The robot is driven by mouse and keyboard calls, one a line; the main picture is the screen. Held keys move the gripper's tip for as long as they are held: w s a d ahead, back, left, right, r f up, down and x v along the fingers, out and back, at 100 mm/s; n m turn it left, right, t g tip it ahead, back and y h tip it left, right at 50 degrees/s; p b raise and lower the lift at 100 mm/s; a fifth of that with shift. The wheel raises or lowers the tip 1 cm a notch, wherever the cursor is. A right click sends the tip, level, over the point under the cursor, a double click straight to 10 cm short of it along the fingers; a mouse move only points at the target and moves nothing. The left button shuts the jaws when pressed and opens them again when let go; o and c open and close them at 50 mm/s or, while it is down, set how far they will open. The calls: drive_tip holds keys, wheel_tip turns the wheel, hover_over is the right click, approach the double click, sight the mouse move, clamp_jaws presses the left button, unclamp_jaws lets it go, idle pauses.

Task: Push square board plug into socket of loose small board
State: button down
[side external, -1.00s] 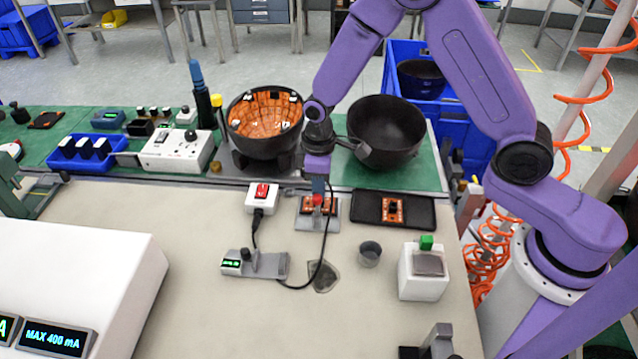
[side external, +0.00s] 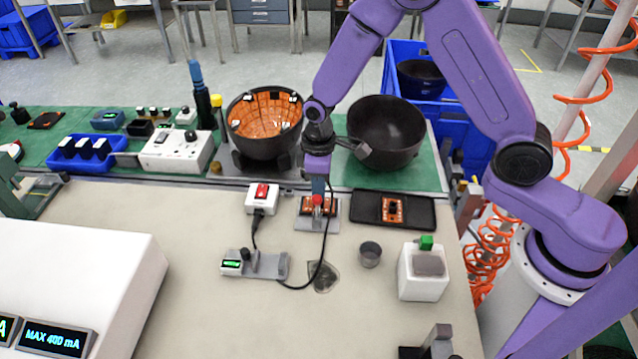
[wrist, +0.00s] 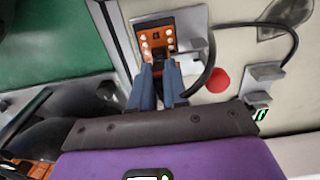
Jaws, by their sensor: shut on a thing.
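My gripper (side external: 318,207) points down over an orange small board (side external: 306,205) that sits on a grey holder (side external: 331,220). In the wrist view the same orange board (wrist: 159,36) shows beyond my fingertips (wrist: 159,68), with pale round spots along its sides and a small dark part in its middle. My blue-grey fingers are close together, shut on the square board plug, which they mostly hide. A black cable (wrist: 207,72) runs from beside the fingertips. I cannot tell how far the plug is in the socket, which is hidden.
The cable loops to a grey unit (side external: 268,265) with a small green display. A black tray (side external: 421,213) with another orange board (side external: 392,209) lies to the right. A white switch box (side external: 262,198), a small grey cup (side external: 369,254) and a white block (side external: 422,282) stand nearby.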

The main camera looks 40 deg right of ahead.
drive_tip(key=shift+f, duration=0.75)
drive_tip(key=c, duration=1.1)
unclamp_jaws()
drive_tip(key=shift+o, duration=0.2)
wheel_tip(320, 180, up, 18)
drive_tip(key=shift+f, duration=0.25)
drive_tip(key=s+d+n, duration=0.1)
drive_tip(key=s+d, duration=0.2)
drive_tip(key=s, duration=0.6)
drive_tip(key=s+d+n, duration=0.1)
drive_tip(key=s+d, duration=0.2)
drive_tip(key=s, duration=0.7)
drive_tip(key=s+d+n, duration=0.1)
drive_tip(key=s+d, duration=0.2)
drive_tip(key=s, duration=0.6)
drive_tip(key=shift+s+d+r+n, duration=0.15)
drive_tip(key=shift+d+r+n, duration=0.15)
drive_tip(key=shift+r, duration=0.15)
